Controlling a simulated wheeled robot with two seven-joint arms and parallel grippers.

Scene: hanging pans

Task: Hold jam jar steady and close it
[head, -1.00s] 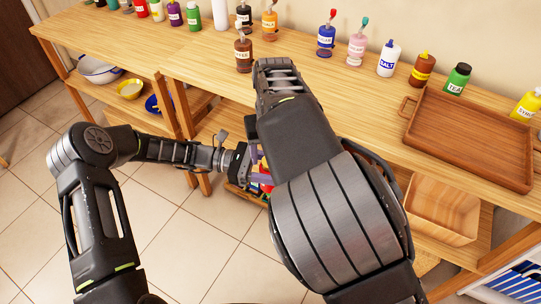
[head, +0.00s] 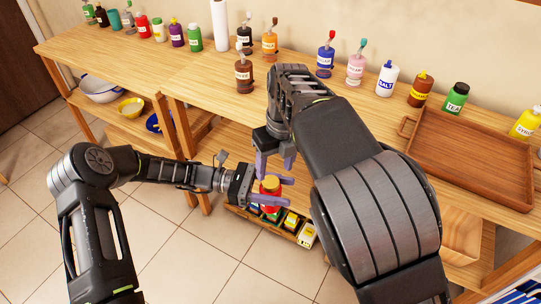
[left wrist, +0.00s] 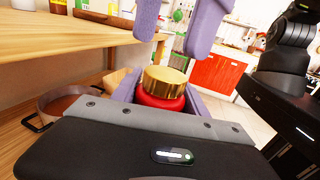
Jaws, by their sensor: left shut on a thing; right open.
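The jam jar (head: 268,204) is red and upright, with a gold lid (head: 270,185) on its top. In the left wrist view the gold lid (left wrist: 165,80) sits over the red jar (left wrist: 160,102); I cannot tell how tight it is. My left gripper (head: 278,193) is shut around the jar, below the lid, and holds it in front of the table. My right gripper (head: 275,168) is open and empty just above the lid. Its two purple fingers point down, apart from the lid, and also show in the left wrist view (left wrist: 176,45).
A crate (head: 262,222) with several bottles is low behind the jar. The wooden table (head: 215,65) carries several bottles along the wall and a wooden tray (head: 470,150) at the right. Bowls (head: 100,90) stand on the lower shelf. Tiled floor (head: 180,245) is open at the left.

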